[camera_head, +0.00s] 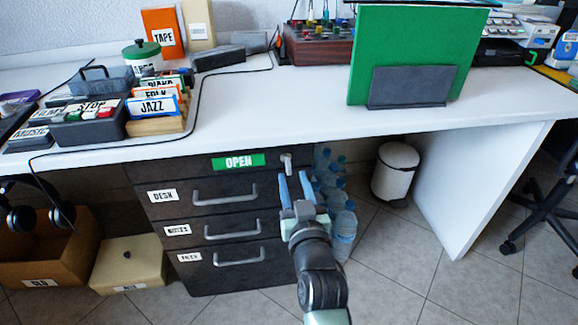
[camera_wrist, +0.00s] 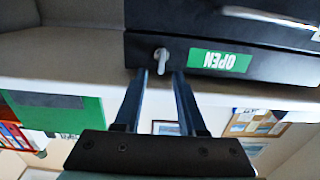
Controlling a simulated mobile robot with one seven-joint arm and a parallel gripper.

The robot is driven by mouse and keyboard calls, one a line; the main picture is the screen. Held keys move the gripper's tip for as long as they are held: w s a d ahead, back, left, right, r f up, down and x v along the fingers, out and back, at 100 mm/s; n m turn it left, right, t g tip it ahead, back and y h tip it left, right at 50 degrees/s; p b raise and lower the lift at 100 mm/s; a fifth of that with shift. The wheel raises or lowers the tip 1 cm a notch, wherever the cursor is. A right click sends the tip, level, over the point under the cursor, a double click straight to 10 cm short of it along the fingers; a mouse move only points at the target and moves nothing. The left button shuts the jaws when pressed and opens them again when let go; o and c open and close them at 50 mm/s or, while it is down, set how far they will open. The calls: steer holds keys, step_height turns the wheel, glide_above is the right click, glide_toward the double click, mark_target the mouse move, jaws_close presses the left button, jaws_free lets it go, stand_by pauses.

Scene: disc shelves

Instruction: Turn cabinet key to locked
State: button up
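The dark cabinet (camera_head: 172,215) stands under the white desk, with a green OPEN sign (camera_head: 238,162) on its top strip. The silver key (camera_head: 287,163) sits at the strip's right end, its handle hanging down. In the wrist view the picture is upside down; the key (camera_wrist: 161,61) is beside the OPEN sign (camera_wrist: 220,61). My gripper (camera_head: 294,178) is open, its two blue fingers pointing at the key from just below it in the head view. In the wrist view my gripper's fingertips (camera_wrist: 163,76) lie either side of the key's line. I cannot tell whether they touch it.
Water bottles (camera_head: 335,200) and a white bin (camera_head: 395,172) stand right of the cabinet. Drawer handles (camera_head: 225,196) stick out of its front. The desk top (camera_head: 270,100) overhangs above the key. Boxes (camera_head: 130,262) lie on the floor at left.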

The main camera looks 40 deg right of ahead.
mark_target(290, 169)
steer(key=shift+b+x, duration=0.65)
steer(key=shift+x, duration=2.15)
steer(key=shift+w+a, duration=0.1)
jaws_close()
